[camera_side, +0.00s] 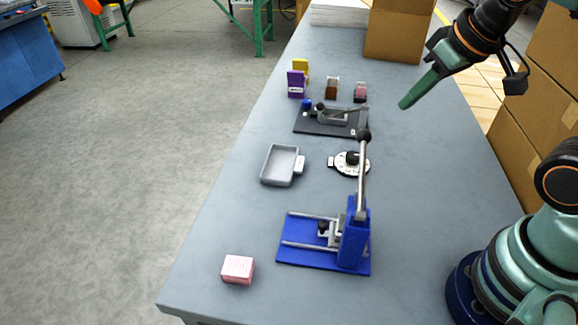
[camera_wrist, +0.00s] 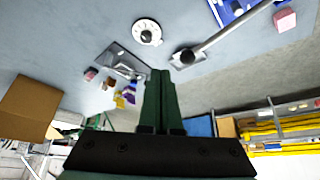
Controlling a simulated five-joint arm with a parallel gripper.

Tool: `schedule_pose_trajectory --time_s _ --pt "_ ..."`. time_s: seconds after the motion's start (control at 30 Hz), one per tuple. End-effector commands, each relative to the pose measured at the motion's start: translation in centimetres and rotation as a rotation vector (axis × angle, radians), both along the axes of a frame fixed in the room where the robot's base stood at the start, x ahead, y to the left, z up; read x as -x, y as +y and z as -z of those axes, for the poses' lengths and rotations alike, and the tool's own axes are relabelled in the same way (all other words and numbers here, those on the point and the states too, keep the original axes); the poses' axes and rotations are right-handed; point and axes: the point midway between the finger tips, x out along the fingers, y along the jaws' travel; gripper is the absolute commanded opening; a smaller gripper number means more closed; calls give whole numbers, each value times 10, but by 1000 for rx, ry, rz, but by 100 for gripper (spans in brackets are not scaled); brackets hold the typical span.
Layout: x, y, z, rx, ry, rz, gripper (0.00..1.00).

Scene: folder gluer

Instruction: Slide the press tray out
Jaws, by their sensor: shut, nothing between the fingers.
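A blue press (camera_side: 352,235) with an upright lever and black knob stands at the table's front; two metal rails run left from it over a blue base, with a small grey and black carriage (camera_side: 328,232) on them. A shallow grey tray (camera_side: 268,178) with a pale tab on its right lies behind the press, apart from it. I cannot tell which part is the press tray. In the wrist view the lever knob (camera_wrist: 187,57) overlaps the grey tray. My gripper (camera_side: 405,103) is shut and empty, raised at the right, apart from the press and the tray.
A white dial with a black knob (camera_side: 352,158) sits behind the lever. A black-based device (camera_side: 310,124), small coloured holders (camera_side: 296,83) and a cardboard box (camera_side: 394,32) stand farther back. A pink block (camera_side: 238,269) lies front left. The table's right side is clear.

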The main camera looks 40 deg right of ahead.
Motion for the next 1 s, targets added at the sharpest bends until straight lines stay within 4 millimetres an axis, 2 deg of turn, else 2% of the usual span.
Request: schedule_pose_trajectory --time_s 0.37,0.4,0.53,0.77,1.0 --pt "0 0 0 0 0 0 0" --pt "0 0 0 0 0 0 8" --pt "-1 0 -7 0 -3 0 57" --pt "-1 0 -55 0 -6 0 57" --pt "-11 44 -55 0 148 -123 57"
